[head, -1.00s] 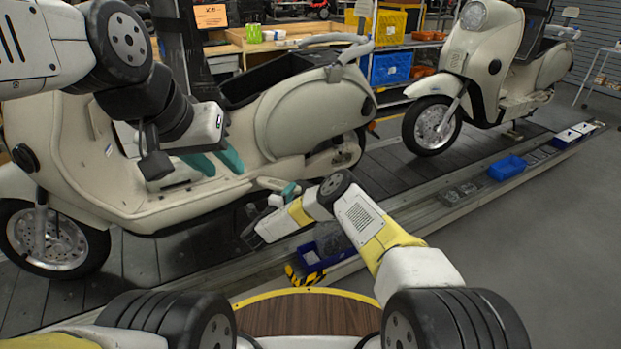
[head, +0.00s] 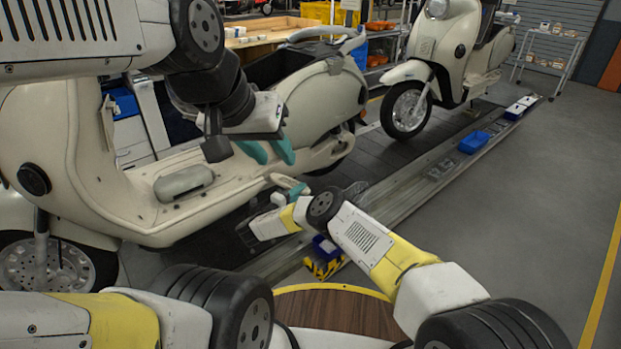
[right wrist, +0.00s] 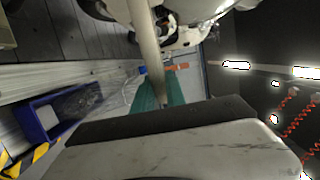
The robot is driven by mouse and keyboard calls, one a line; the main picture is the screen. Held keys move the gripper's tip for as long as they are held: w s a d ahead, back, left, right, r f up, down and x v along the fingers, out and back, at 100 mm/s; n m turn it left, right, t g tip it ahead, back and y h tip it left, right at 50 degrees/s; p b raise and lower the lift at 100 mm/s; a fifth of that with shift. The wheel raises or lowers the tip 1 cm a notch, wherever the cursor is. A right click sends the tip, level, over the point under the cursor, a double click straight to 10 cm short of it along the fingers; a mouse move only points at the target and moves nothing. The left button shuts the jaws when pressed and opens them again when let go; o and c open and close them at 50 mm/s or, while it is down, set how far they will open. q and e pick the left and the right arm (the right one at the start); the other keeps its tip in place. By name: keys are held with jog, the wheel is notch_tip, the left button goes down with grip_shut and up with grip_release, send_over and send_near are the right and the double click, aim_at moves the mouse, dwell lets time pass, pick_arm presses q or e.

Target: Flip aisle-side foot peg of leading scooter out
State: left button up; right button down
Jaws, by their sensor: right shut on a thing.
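The near cream scooter (head: 150,215) stands on the conveyor, side-on at the left of the head view. My right gripper (head: 290,187) is low at its aisle side, by the rear of the floorboard. In the right wrist view, a pale bar (right wrist: 146,45), apparently the foot peg, runs down to the teal fingers (right wrist: 160,93) of this gripper, which is shut on it. The dark finger mount hides its lower end. My left gripper (head: 268,152) is above the floorboard, its two teal fingers apart with nothing visible between them.
A second cream scooter (head: 440,60) stands farther along the conveyor. A blue bin (head: 474,142) lies on the conveyor's edge rail, and another blue bin (right wrist: 45,118) sits close to my right gripper. Grey aisle floor (head: 530,220) is clear at right.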

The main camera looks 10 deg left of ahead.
jog(key=c, duration=1.4)
grip_release()
jog(key=shift+a, duration=0.1)
jog(key=shift+o, duration=0.2)
jog(key=shift+s, duration=0.1)
jog(key=v, duration=0.7)
jog(key=shift+s+a, duration=0.15)
jog(key=shift+s, duration=0.2)
